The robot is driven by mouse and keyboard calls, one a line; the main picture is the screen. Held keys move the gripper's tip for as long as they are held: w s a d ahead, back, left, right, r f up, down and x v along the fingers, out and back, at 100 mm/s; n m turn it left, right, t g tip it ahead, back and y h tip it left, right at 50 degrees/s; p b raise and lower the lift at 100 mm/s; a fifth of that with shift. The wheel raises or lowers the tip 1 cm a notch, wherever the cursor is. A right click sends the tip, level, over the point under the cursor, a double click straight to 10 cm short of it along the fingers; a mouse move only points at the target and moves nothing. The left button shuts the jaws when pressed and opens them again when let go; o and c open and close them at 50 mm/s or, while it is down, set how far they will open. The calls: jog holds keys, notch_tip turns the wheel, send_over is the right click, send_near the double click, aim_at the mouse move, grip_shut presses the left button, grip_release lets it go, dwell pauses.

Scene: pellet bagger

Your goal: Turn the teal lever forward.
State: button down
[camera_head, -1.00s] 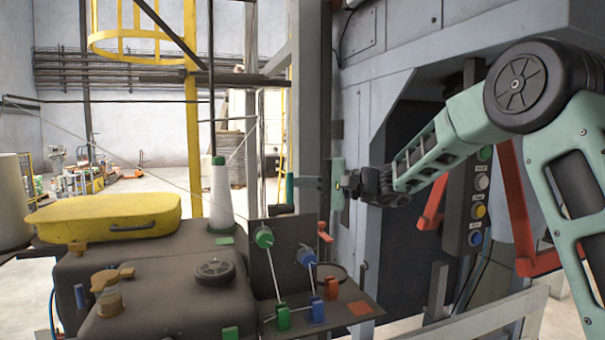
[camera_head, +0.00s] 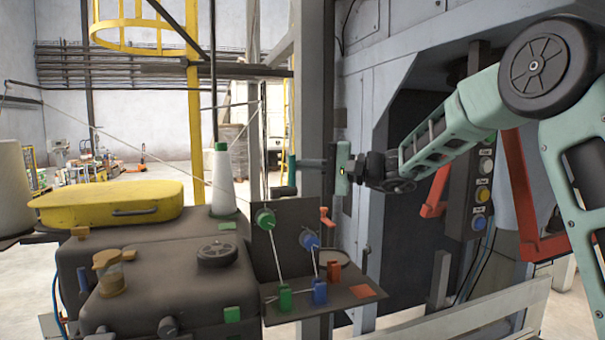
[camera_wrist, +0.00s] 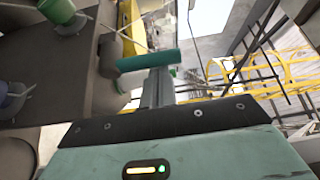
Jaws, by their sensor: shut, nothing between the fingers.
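The teal lever (camera_head: 291,172) has an upright teal grip and stands just above the dark bracket plate of the machine. It also shows in the wrist view as a teal cylinder (camera_wrist: 147,60) lying across the ends of my fingers. My gripper (camera_head: 299,162) reaches in from the right with its fingers level and shut, with nothing between them. The fingertips end at the upper part of the grip. I cannot tell whether they touch it.
Below are a green roller (camera_head: 265,219), a blue roller (camera_head: 309,239) and threads running to small guides on a dark shelf (camera_head: 345,297). A white cone spool (camera_head: 222,183) and yellow case (camera_head: 108,205) are left. A grey post is behind my fingers.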

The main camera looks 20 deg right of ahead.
jog(key=shift+s+f+n+b, duration=0.25)
jog(key=shift+n+b, duration=0.25)
jog(key=shift+b, duration=1.7)
jog(key=n+b, duration=0.1)
jog(key=b, duration=0.3)
jog(key=s+y+b, duration=0.1)
jog(key=b, duration=0.3)
jog(key=shift+f+n, duration=0.3)
jog(key=shift+n, duration=0.1)
jog(key=s+n+y+b, duration=0.1)
jog(key=n+b, duration=0.1)
jog(key=b, duration=0.5)
jog(key=s+n+g+y+b, duration=0.1)
jog(key=n+b, duration=0.2)
jog(key=b, duration=0.5)
jog(key=s+n+y+b, duration=0.1)
jog(key=n+y+b, duration=0.1)
jog(key=b, duration=0.5)
jog(key=shift+f+n+b, duration=0.3)
jog(key=shift+n+b, duration=0.05)
jog(key=shift+n, duration=0.15)
jog(key=shift+s+b, duration=0.1)
jog(key=shift+b, duration=0.35)
jog(key=shift+r, duration=0.1)
